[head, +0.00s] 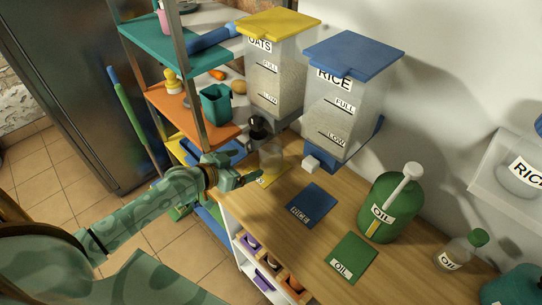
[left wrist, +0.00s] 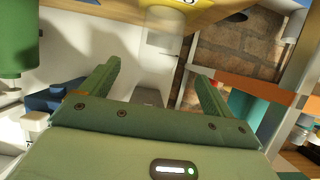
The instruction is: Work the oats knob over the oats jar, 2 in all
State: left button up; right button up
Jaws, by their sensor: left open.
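The oats dispenser (head: 276,85), clear with a yellow lid and pale contents, stands at the back. A dark grey piece (head: 257,130) shows below it; I cannot tell whether this is the oats knob. A clear jar (head: 272,156) stands on the yellow mat (head: 268,179) in front of the dispenser; whether it holds oats is unclear. My left gripper (head: 243,178) is open and empty, just left of the jar. In the left wrist view, its fingers (left wrist: 153,82) are spread and the jar (left wrist: 165,38) appears beyond them. My right gripper is out of view.
The rice dispenser (head: 341,105) with its white knob (head: 311,163) stands to the right, behind a blue mat (head: 311,205). A green oil container (head: 388,208) and oil mat (head: 351,257) are further right. A shelf rack (head: 190,107) stands close behind my left arm.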

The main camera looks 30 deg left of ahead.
aim_at(253, 125)
pick_arm(q)
jog(key=shift+s, duration=0.1)
jog(key=c, duration=0.4)
jog(key=shift+g+y, duration=0.3)
jog(key=shift+g, duration=0.4)
jog(key=s+p, duration=0.1)
jog(key=s, duration=0.1)
jog(key=s+a+p, duration=0.1)
jog(key=s+p, duration=0.1)
jog(key=s+a+f+p, duration=0.1)
jog(key=s, duration=0.1)
jog(key=shift+c, duration=1.1)
jog(key=s+a+r+t+h+p, duration=0.2)
jog(key=s+r+t+p, duration=0.35)
jog(key=r, duration=0.65)
jog(key=x, duration=1.6)
jog(key=shift+r+b, duration=0.25)
jog(key=shift+b, duration=0.15)
jog(key=shift+s, duration=0.1)
jog(key=c, duration=1)
